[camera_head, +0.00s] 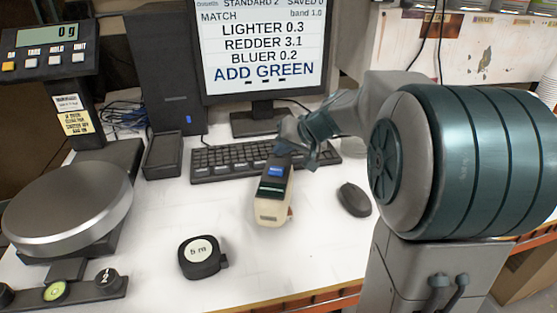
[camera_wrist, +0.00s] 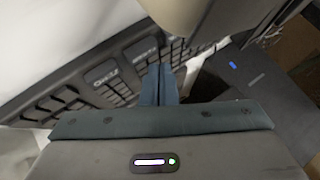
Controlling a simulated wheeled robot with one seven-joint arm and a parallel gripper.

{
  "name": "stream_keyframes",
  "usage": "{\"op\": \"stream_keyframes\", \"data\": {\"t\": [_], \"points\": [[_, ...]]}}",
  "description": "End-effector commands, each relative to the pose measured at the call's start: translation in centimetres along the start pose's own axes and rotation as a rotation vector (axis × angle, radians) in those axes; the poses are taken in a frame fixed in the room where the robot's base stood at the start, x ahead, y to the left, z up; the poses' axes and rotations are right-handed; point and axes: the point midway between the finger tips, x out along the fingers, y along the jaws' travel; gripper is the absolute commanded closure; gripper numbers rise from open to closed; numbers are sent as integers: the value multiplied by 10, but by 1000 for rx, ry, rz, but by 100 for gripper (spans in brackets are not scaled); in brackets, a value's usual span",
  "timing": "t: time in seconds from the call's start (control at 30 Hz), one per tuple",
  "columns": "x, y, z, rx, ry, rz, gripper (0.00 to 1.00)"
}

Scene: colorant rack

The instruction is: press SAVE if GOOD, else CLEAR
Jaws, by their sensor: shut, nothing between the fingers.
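The monitor (camera_head: 265,50) reads MATCH, band 1.0, LIGHTER 0.3, REDDER 3.1, BLUER 0.2 and ADD GREEN in blue; its top line reads STANDARD 2, SAVED 0. The black keyboard (camera_head: 225,162) lies in front of it. The keyboard also shows in the wrist view (camera_wrist: 75,88), with pale labels on some keys that are too blurred to read. My gripper (camera_head: 306,158) is over the keyboard's right part. In the wrist view its teal fingers (camera_wrist: 159,78) are together and empty, in front of the keys. Whether they touch a key I cannot tell.
A beige handheld device (camera_head: 272,206) with a blue button is just in front of the keyboard, close to my gripper. A mouse (camera_head: 354,200) lies right, a tape measure (camera_head: 201,257) in front. A scale (camera_head: 68,210) stands left. White desk around the tape is clear.

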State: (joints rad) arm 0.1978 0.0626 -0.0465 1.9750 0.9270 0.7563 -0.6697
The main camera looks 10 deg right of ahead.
Motion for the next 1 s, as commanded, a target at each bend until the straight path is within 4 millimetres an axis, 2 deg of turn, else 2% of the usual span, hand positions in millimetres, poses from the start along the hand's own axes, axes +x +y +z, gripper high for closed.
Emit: {"op": "stream_keyframes", "data": {"t": [1.0], "points": [[6, 4, 4, 0, 0, 0, 100]]}}
